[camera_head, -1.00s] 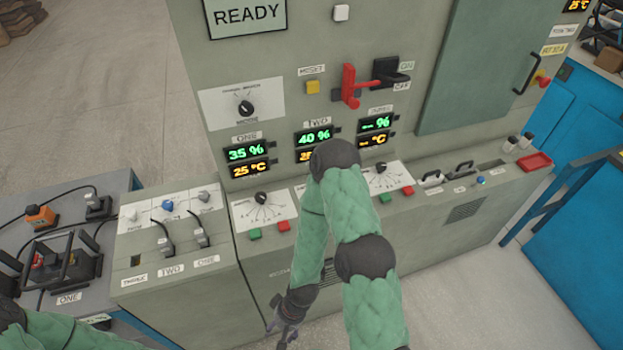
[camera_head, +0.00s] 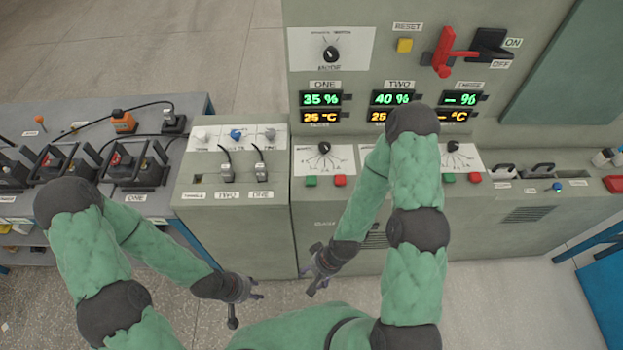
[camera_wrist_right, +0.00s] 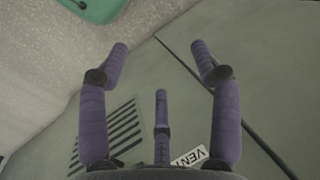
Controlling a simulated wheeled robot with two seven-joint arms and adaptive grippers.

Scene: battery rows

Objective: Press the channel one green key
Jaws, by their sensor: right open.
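The channel ONE green key (camera_head: 311,181) is a small green button on the console ledge, left of a red key (camera_head: 340,181) and below the ONE dial (camera_head: 324,147). The ONE display (camera_head: 320,98) above reads 35 % and 25 °C. My right gripper (camera_head: 314,283) is open and empty, low in front of the console and well below the key. In the right wrist view its spread fingers (camera_wrist_right: 160,75) have nothing between them; the green key is not visible there. My left gripper (camera_head: 249,303) is low at the left, with fingers apart and empty.
My right arm partly hides the TWO dial and keys. Another green key (camera_head: 448,177) and red key (camera_head: 475,177) sit farther right. A switch box (camera_head: 228,170) with plugs stands left of the console. Floor in front is free. A vent grille (camera_wrist_right: 110,135) shows in the wrist view.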

